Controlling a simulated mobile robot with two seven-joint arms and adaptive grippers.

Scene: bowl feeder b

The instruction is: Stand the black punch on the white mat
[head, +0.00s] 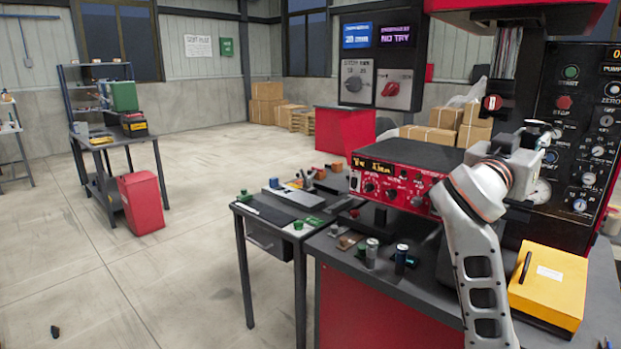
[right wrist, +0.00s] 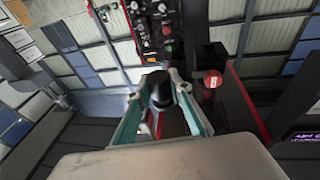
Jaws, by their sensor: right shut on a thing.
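My right gripper (head: 538,137) is raised in front of the press on the right in the head view. The right wrist view shows its two pale green fingers (right wrist: 160,108) closed on a dark, rounded object, which looks like the black punch (right wrist: 157,90). It is held in the air, and its lower part is hard to make out. In the head view I cannot tell the punch apart from the gripper. I cannot clearly pick out the white mat; a small whitish patch (head: 312,227) shows on the low side table. My left gripper is not in view.
A red instrument box (head: 400,172) stands left of my right arm. Small cans (head: 371,252) stand on the bench. A yellow box (head: 549,284) lies right of my forearm. The press control panel (head: 583,140) rises behind. The floor at left is mostly open.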

